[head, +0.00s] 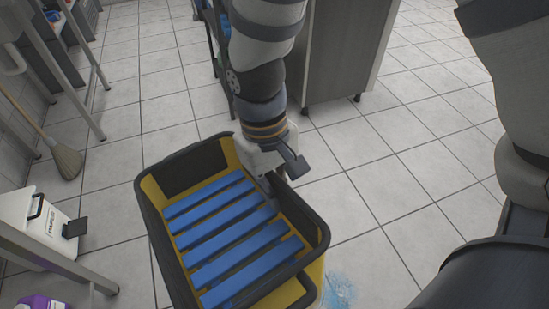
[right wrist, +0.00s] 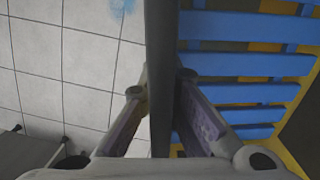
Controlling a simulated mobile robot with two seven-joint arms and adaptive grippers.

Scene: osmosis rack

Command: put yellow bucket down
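The yellow bucket (head: 158,200) is a rectangular tub with a dark rim and several blue slats (head: 225,235) across its top. It fills the lower middle of the head view. My right gripper (head: 279,180) is at its right-hand rim. In the right wrist view, the two fingers (right wrist: 162,85) are on either side of the dark rim (right wrist: 161,40) and appear closed on it. The blue slats (right wrist: 245,65) show to the right of the rim. The bucket's underside is hidden, so I cannot tell whether it touches the floor. My left gripper is not in view.
Tiled floor (head: 400,195) is open to the right of the bucket. A blue splash mark (head: 340,290) lies beside its lower right. A grey cabinet (head: 345,50) stands behind. A broom (head: 66,160), a white box (head: 32,225) and metal table legs (head: 70,65) are at left.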

